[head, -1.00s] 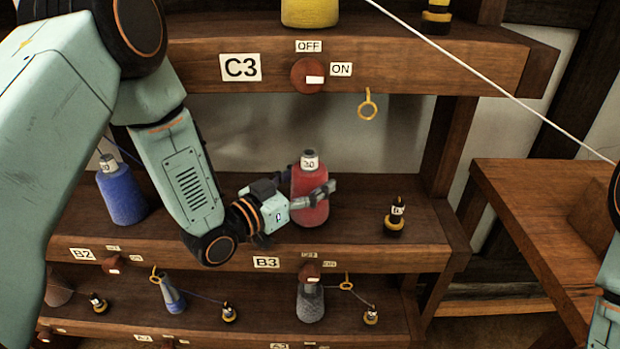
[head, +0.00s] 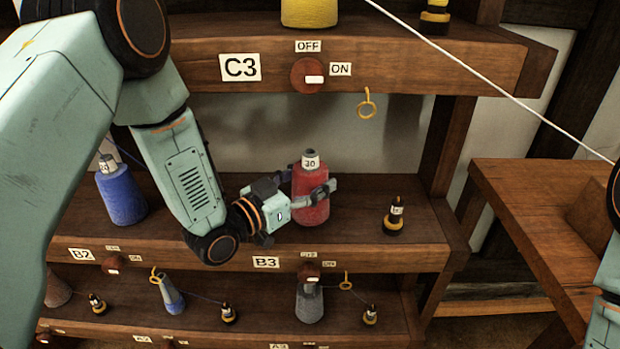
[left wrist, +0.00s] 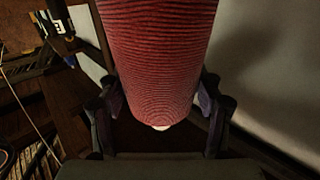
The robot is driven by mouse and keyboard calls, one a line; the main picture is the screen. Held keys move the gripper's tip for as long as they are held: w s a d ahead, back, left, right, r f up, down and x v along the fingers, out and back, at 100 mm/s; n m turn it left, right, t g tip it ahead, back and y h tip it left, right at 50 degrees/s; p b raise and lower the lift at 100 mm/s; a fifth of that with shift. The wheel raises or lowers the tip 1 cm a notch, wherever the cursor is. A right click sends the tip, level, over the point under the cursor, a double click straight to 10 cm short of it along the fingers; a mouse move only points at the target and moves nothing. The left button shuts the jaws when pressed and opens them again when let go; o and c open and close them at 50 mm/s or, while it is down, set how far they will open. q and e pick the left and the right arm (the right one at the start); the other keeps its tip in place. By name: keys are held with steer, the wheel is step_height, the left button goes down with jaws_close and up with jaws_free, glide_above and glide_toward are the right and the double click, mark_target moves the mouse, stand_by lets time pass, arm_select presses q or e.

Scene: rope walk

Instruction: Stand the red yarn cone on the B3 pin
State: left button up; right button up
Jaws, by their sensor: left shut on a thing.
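The red yarn cone (head: 309,210) with a pale tag marked 30 stands upright at the B3 place on the middle shelf, above the B3 label (head: 266,262). My left gripper (head: 313,194) is shut on the cone, its fingers around the sides. In the left wrist view the red cone (left wrist: 160,60) fills the middle between the two fingers (left wrist: 160,108). The B3 pin is hidden, and I cannot tell whether the cone's base touches the shelf. My right gripper is not in view; only part of my right arm shows at the right edge.
A blue cone (head: 121,195) stands to the left at B2. A small black and yellow tensioner (head: 395,217) stands to the right on the same shelf. A yellow ring (head: 367,106) hangs under the C3 shelf (head: 430,65). A wooden table (head: 525,210) is at the right.

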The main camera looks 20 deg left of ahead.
arm_select(q)
steer(key=shift+f, duration=0.15)
steer(key=shift+r+p, duration=0.5)
steer(key=shift+r, duration=0.15)
steer(key=shift+r, duration=0.25)
steer(key=shift+f+b, duration=0.35)
steer(key=shift+f, duration=0.5)
stand_by(1.0)
steer(key=shift+r+p, duration=0.5)
steer(key=shift+r, duration=0.05)
steer(key=shift+r, duration=0.3)
steer(key=shift+p, duration=0.3)
steer(key=shift+f+b, duration=0.7)
steer(key=shift+f, duration=0.15)
stand_by(0.7)
steer(key=o, duration=1)
steer(key=shift+s, duration=0.1)
